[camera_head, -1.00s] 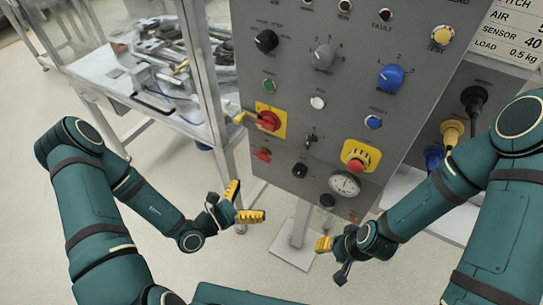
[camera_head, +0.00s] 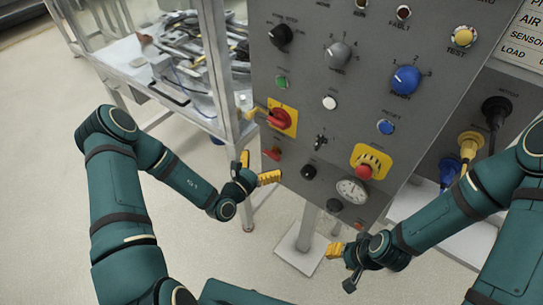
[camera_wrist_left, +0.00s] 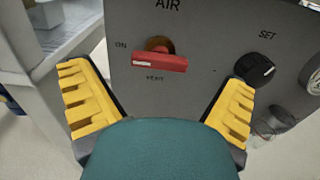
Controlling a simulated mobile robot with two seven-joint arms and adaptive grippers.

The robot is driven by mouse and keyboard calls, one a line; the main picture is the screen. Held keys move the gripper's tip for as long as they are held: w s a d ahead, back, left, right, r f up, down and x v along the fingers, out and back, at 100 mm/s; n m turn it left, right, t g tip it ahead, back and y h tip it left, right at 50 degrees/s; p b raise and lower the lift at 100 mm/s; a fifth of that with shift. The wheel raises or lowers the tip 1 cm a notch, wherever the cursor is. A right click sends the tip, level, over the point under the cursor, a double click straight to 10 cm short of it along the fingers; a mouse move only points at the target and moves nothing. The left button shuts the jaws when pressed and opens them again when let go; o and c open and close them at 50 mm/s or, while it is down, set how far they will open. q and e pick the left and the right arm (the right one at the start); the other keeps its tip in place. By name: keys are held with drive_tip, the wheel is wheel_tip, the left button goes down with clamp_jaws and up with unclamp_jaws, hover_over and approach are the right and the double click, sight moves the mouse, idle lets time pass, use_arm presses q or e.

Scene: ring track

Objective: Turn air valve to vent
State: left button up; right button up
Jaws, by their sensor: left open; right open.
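The air valve's red handle (camera_head: 272,153) is at the lower left of the grey panel. In the left wrist view the red handle (camera_wrist_left: 160,63) lies roughly level in front of a brass-coloured pivot, under the word AIR. ON is printed to its left and VENT below it. My left gripper (camera_head: 258,168) is open in front of the panel's lower left, close to the valve. In the left wrist view its yellow fingers (camera_wrist_left: 157,95) stand wide apart on either side of the handle, apart from it. My right gripper (camera_head: 341,264) is open and empty below the panel.
A larger red rotary switch (camera_head: 280,118) on a yellow plate is just above the valve. A black SET knob (camera_wrist_left: 254,70) is to its right, with a gauge (camera_head: 352,190) beyond. A cluttered bench (camera_head: 150,75) stands at left.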

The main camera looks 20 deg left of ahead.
sight(270, 157)
use_arm(q)
drive_tip(key=shift+x, duration=2.15)
drive_tip(key=c, duration=1.2)
